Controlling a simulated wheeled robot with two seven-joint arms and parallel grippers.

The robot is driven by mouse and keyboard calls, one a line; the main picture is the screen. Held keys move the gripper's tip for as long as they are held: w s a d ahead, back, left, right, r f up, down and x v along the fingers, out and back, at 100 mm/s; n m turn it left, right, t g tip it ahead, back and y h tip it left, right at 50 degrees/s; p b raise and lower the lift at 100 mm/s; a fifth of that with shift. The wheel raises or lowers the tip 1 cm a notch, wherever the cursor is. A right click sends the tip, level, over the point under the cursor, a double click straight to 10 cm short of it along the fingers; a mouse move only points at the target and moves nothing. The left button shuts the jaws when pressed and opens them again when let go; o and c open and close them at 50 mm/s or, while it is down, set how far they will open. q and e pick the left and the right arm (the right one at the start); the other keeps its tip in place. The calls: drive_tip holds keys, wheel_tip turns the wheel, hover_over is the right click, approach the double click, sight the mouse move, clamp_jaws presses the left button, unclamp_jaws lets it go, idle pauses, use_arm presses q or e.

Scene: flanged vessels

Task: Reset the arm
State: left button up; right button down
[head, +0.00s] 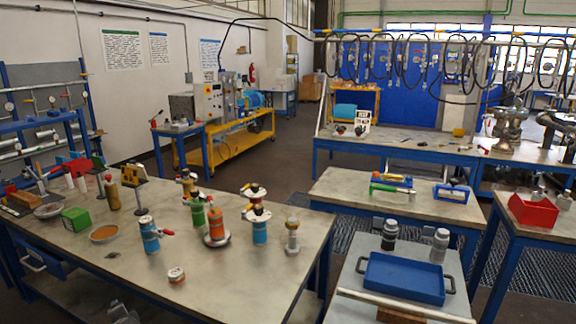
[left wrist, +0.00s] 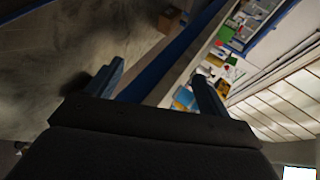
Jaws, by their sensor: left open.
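My left gripper (left wrist: 158,72) shows in the left wrist view with its two blue-grey fingers spread apart and nothing between them. The wrist view is tilted; a grey surface is on its left and a blue beam runs behind the fingers. Neither arm can be made out for certain in the head view. My right gripper is in no view.
A large workbench (head: 130,275) holds several flanged vessels, including an orange one (head: 216,226) and a blue one (head: 149,235). At right are a blue tray (head: 403,278) and a red bin (head: 533,213). Dark floor lies between the benches.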

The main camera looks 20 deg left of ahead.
use_arm(q)
drive_tip(key=s+d+f+m+g+h, duration=0.1)
drive_tip(key=s+d+f+g+h, duration=0.1)
drive_tip(key=s+d+f, duration=0.55)
drive_tip(key=s+d+f+m+g+h, duration=0.1)
drive_tip(key=s+d+f+m+g, duration=0.15)
drive_tip(key=s+f, duration=0.85)
drive_tip(key=s+d+f+n+h, duration=0.1)
drive_tip(key=s+d+f, duration=0.15)
drive_tip(key=d, duration=0.55)
drive_tip(key=s+d+f+n+h, duration=0.2)
drive_tip(key=d+f, duration=0.2)
drive_tip(key=d, duration=0.4)
drive_tip(key=s+d+f+n+h, duration=0.1)
drive_tip(key=s+d+f, duration=0.2)
drive_tip(key=d, duration=0.5)
drive_tip(key=d+f+n+h, duration=0.1)
drive_tip(key=d+h, duration=0.3)
drive_tip(key=d, duration=1.9)
drive_tip(key=shift+s+f+n+g, duration=0.3)
drive_tip(key=shift+n+g, duration=0.15)
drive_tip(key=shift+n, duration=0.3)
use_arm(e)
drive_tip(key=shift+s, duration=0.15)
